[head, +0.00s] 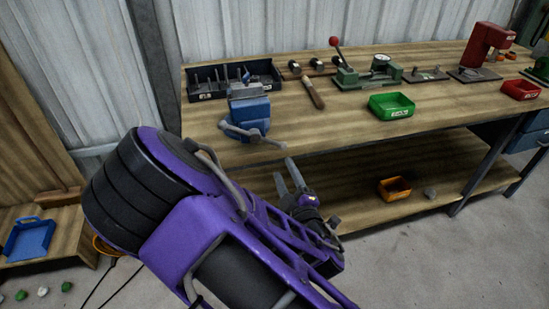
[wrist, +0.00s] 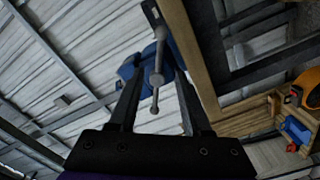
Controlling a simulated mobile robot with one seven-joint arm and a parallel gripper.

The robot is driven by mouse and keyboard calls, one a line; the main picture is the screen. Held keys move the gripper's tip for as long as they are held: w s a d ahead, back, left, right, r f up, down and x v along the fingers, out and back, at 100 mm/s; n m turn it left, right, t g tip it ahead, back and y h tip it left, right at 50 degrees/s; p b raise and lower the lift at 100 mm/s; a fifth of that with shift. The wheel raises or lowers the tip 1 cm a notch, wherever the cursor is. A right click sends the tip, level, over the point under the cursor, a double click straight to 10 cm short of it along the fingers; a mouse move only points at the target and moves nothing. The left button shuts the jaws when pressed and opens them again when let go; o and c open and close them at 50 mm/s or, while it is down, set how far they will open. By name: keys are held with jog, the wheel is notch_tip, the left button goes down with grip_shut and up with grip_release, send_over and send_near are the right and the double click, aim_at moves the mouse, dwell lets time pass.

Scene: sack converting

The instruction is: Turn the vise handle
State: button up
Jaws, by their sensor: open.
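The blue vise (head: 251,108) stands on the bench top near its front edge, at the left part of the bench in the head view. Its grey bar handle (head: 240,131) lies across the vise's front, tilted. My gripper (head: 286,168) is open and empty, in front of the bench edge, a little below and right of the handle in the picture. In the wrist view the handle (wrist: 157,70) appears between my two fingers (wrist: 158,80), beyond them, with the blue vise (wrist: 130,69) behind. I see no contact between fingers and handle.
The wooden bench (head: 330,128) has a lower shelf (head: 365,208) with an orange bin (head: 395,188). A black tool tray (head: 205,93) sits behind the vise. A wooden-handled tool (head: 313,93), a green press (head: 365,75) and a green bin (head: 391,105) stand to the right.

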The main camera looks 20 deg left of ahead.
aim_at(273, 144)
jog(key=x, duration=1)
jog(key=shift+d, duration=0.1)
grip_shut()
dwell(1.1)
